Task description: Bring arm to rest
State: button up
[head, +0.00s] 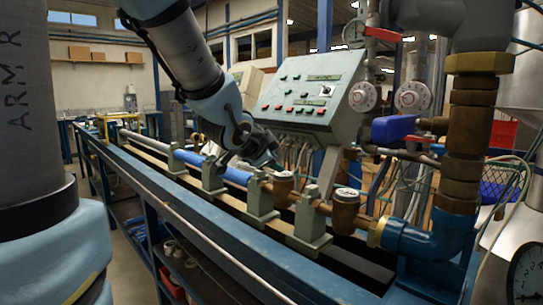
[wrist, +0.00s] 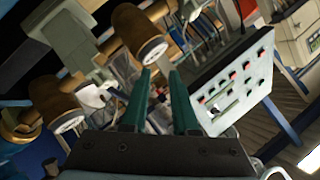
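My arm reaches in from the top left in the head view. My gripper (head: 268,152) hangs above the meter bench (head: 195,205), in front of the lower part of the control panel (head: 305,92). In the wrist view my gripper (wrist: 160,72) shows two dark green fingers standing apart, with nothing held between them. A brass water meter (wrist: 138,32) lies beyond the fingertips in that view. In the head view a brass meter (head: 346,208) sits in the pipe line on the bench, to the right of my gripper. I cannot tell the exact height of the gripper above the pipe.
Grey-green pipe supports (head: 312,232) and a blue pipe (head: 228,172) run along the bench. A blue-handled valve (head: 396,128) and a thick brown upright pipe (head: 468,140) stand at the right. Loose hoses hang behind the bench. An aisle lies beyond the bench at the left.

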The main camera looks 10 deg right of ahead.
jog(key=shift+a+f, duration=0.1)
jog(key=shift+a, duration=0.25)
jog(key=s+a+f+n+g+y, duration=0.3)
jog(key=a+f+n+y, duration=0.3)
jog(key=a+f+n, duration=0.6)
jog(key=s+a+f+n+g+y+p, duration=0.1)
jog(key=s+a+f+n+g, duration=0.3)
jog(key=s+a, duration=0.4)
jog(key=shift+a+g, duration=0.25)
jog(key=shift+g, duration=0.35)
jog(key=shift+s, duration=0.1)
